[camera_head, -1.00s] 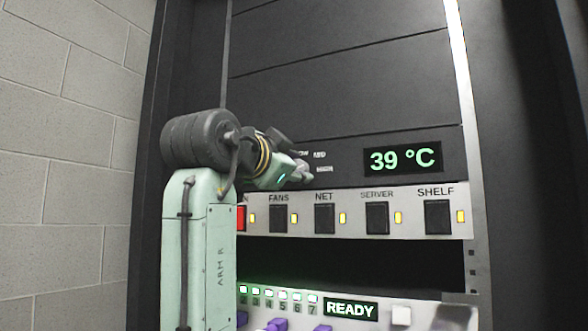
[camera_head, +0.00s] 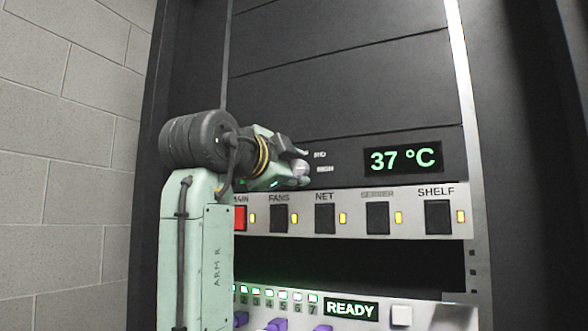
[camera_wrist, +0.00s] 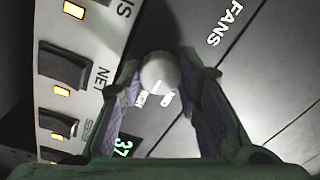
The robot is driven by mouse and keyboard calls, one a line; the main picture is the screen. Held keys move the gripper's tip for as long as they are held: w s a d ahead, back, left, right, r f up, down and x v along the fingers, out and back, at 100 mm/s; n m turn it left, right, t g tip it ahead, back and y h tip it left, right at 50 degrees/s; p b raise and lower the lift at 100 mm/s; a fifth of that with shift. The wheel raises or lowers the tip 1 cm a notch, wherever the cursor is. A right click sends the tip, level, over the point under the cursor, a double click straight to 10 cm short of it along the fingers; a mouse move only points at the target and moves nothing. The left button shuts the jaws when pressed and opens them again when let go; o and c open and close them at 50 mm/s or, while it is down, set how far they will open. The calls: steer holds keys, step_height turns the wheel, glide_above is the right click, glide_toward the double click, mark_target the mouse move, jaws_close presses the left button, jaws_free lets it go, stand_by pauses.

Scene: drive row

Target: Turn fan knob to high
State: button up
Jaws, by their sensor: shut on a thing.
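White speed lettering shows just past the knob, partly hidden. In the head view my gripper (camera_head: 300,168) is at the panel, left of the MED label (camera_head: 320,154) and HIGH label (camera_head: 325,169). It hides most of the knob there, and I cannot tell which mark the pointer is on.
A temperature display (camera_head: 402,159) reads 37 °C to the right. Below is a light strip of switches, with a red MAIN switch (camera_head: 240,218) and several black ones such as NET (camera_head: 325,219). A lower panel shows READY (camera_head: 351,309). A block wall (camera_head: 70,150) stands at left.

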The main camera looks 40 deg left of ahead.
steer(key=o, duration=1.1)
steer(key=shift+o, duration=0.2)
steer(key=v, duration=1.2)
